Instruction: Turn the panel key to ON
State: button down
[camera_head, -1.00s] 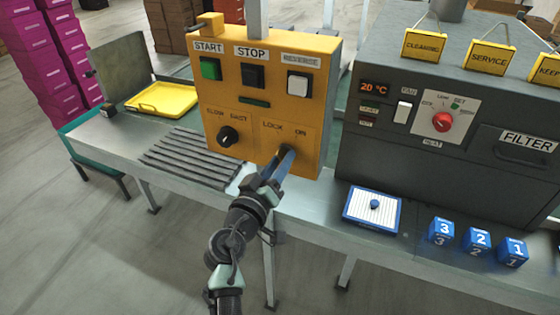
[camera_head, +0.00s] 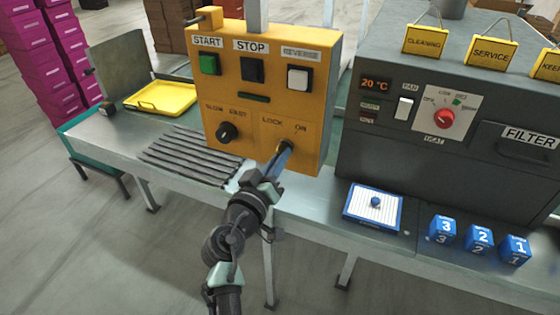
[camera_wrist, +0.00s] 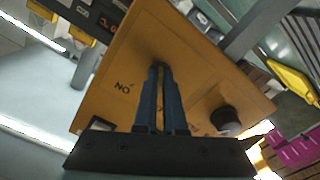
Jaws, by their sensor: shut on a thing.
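The yellow control panel (camera_head: 265,105) stands upright on the line, with the LOCK and ON labels (camera_head: 285,125) low on its right side. My gripper (camera_head: 285,147) reaches up from below to the key switch under these labels. In the wrist view, the panel face (camera_wrist: 130,65) appears tilted, and the two blue fingers of my gripper (camera_wrist: 160,68) are close together with their tips at the key switch. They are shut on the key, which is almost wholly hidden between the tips. Its exact angle between LOCK and ON cannot be told.
A black SLOW/FAST knob (camera_head: 227,132) sits left of the key; it also shows in the wrist view (camera_wrist: 226,118). START (camera_head: 209,64), STOP (camera_head: 252,70) and REVERSE (camera_head: 298,78) buttons are above. A grey machine (camera_head: 440,165) and blue numbered blocks (camera_head: 480,238) stand right.

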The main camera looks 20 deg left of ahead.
jog(key=shift+a+f+m+b, duration=0.1)
jog(key=shift+a+m+b, duration=0.05)
jog(key=shift+m+b, duration=3.8)
jog(key=shift+a+m+b, duration=0.15)
jog(key=shift+m+b, duration=2.4)
jog(key=shift+b, duration=2.8)
jog(key=c, duration=1)
grip_release()
jog(key=s, duration=1.3)
jog(key=shift+a, duration=0.2)
jog(key=shift+r, duration=0.2)
